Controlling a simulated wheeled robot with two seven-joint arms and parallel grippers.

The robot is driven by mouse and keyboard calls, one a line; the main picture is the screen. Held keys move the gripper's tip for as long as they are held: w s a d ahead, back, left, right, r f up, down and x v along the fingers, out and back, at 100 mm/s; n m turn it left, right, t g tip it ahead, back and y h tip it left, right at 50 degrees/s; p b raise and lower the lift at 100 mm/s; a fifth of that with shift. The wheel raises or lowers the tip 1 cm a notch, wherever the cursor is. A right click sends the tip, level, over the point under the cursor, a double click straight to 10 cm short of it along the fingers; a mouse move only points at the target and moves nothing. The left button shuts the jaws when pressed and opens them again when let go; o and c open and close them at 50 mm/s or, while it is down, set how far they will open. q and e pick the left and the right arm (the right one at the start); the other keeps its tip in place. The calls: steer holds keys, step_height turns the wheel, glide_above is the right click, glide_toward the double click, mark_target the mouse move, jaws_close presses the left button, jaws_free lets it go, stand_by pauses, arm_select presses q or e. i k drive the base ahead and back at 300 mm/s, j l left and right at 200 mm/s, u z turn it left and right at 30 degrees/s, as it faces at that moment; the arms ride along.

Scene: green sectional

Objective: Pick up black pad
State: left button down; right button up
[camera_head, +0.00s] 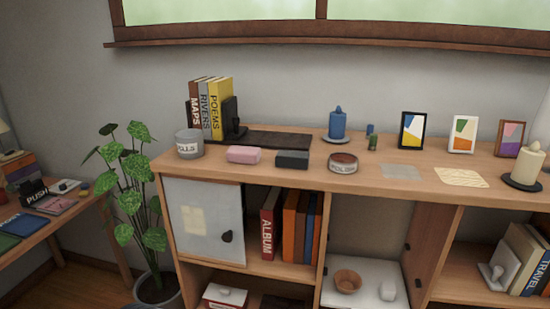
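A small dark grey-black block-like pad (293,159) lies on the wooden cabinet top (400,172) near its front edge. A similar pink pad (244,154) lies to its left, and a round tin (343,163) stands to its right. Behind the dark pad is a flat dark board (275,141). Neither of my grippers shows in the head view.
A grey labelled cup (189,144) and upright books (210,108) stand left of the pads. A blue candle (338,123) stands behind, with several picture frames (412,130) to the right. A potted plant (135,190) stands beside the cabinet. Books (290,225) fill a lower shelf.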

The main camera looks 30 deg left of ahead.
mark_target(297, 160)
steer(key=u, duration=1.15)
